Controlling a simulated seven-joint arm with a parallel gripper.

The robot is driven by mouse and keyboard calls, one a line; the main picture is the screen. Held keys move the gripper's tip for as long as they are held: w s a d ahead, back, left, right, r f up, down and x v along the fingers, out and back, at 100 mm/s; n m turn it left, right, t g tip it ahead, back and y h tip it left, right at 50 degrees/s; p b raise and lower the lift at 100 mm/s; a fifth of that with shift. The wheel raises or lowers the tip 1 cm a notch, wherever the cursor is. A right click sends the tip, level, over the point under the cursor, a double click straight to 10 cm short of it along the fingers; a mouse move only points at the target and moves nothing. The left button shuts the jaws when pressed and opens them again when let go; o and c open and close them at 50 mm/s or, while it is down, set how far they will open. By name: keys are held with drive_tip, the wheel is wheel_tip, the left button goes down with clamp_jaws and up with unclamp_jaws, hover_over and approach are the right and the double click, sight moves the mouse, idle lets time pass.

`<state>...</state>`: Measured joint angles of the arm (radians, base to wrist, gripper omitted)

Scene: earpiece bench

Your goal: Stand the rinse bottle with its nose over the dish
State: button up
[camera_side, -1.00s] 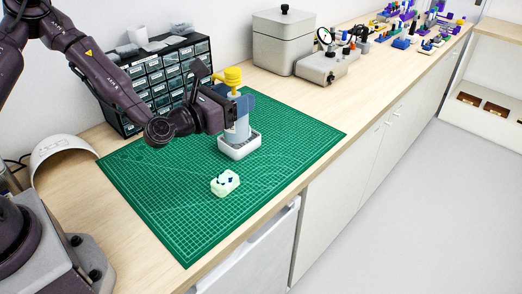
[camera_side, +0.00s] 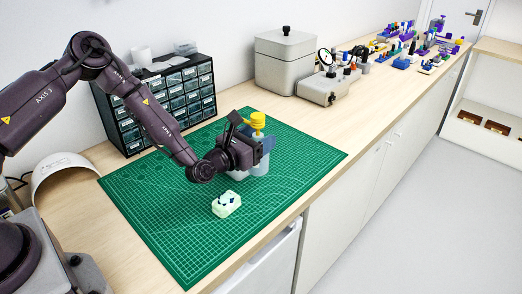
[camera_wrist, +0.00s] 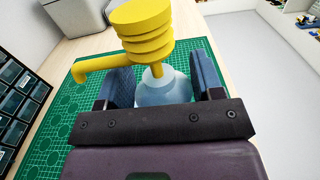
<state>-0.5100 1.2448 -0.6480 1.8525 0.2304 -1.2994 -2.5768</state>
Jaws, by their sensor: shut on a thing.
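The rinse bottle, pale blue and translucent with a yellow pump top (camera_side: 258,120), is upright between my gripper's fingers (camera_side: 255,150). In the wrist view, my gripper (camera_wrist: 165,92) is shut on the bottle's body (camera_wrist: 163,88), one dark blue finger on each side. Its yellow nose (camera_wrist: 97,66) points left, towards the drawer cabinet, and its tip bends down. I cannot tell whether the bottle's base touches anything.
A small pale block with dark marks (camera_side: 227,204) lies on the green mat (camera_side: 190,240) in front of my gripper. A drawer cabinet (camera_side: 165,105) stands behind on the left. A grey lidded box (camera_side: 285,62) stands at the back. The mat's right side is clear.

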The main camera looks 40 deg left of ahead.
drive_tip(key=shift+w+f, duration=0.4)
drive_tip(key=shift+f, duration=0.05)
drive_tip(key=shift+w+f, duration=0.15)
drive_tip(key=shift+f, duration=1.55)
drive_tip(key=shift+f, duration=0.1)
drive_tip(key=o, duration=1.1)
